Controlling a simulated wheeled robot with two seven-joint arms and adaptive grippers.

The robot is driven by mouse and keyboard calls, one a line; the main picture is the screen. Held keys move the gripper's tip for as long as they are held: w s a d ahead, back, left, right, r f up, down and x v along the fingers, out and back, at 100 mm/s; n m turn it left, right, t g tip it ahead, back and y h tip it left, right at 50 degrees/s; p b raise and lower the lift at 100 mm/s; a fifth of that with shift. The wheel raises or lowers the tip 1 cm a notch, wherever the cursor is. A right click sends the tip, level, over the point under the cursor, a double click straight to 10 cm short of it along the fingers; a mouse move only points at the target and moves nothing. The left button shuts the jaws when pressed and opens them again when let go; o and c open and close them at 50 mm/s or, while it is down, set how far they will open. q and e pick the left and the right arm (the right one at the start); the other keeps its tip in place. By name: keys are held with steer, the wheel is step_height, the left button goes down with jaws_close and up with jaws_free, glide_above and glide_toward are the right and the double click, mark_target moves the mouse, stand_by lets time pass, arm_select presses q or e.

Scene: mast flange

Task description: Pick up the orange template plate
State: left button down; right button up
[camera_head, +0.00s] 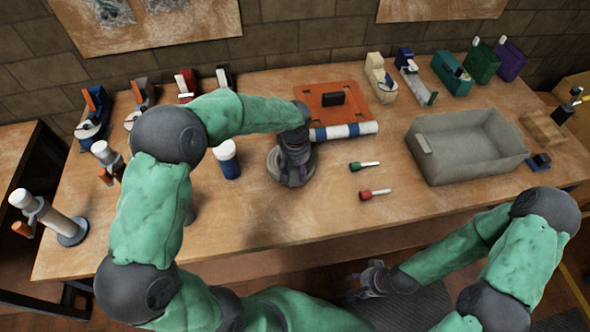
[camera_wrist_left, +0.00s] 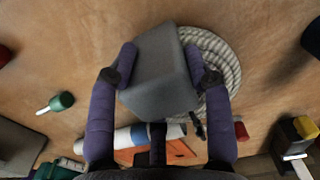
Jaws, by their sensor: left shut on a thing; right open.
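The orange template plate (camera_head: 355,92) lies flat at the back middle of the table, with a black block-like handle (camera_head: 333,99) on it. Part of the plate also shows at the bottom of the left wrist view (camera_wrist_left: 180,150). My left gripper (camera_head: 292,160) is in front of the plate's left side, apart from the handle. In the left wrist view its fingers are shut on a grey block (camera_wrist_left: 158,70) above or beside a round ridged grey disc (camera_wrist_left: 222,62); I cannot tell if they are joined. My right gripper (camera_head: 368,279) is open and empty, off the table's front edge.
A blue-and-white striped roll (camera_head: 343,131) lies along the plate's front edge. A blue-and-white cup (camera_head: 228,160) stands left of my left gripper. The front middle is clear.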

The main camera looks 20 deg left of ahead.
arm_select(q)
steer(key=shift+f, duration=0.1)
steer(key=c, duration=0.5)
jaws_free()
steer(key=shift+c, duration=0.2)
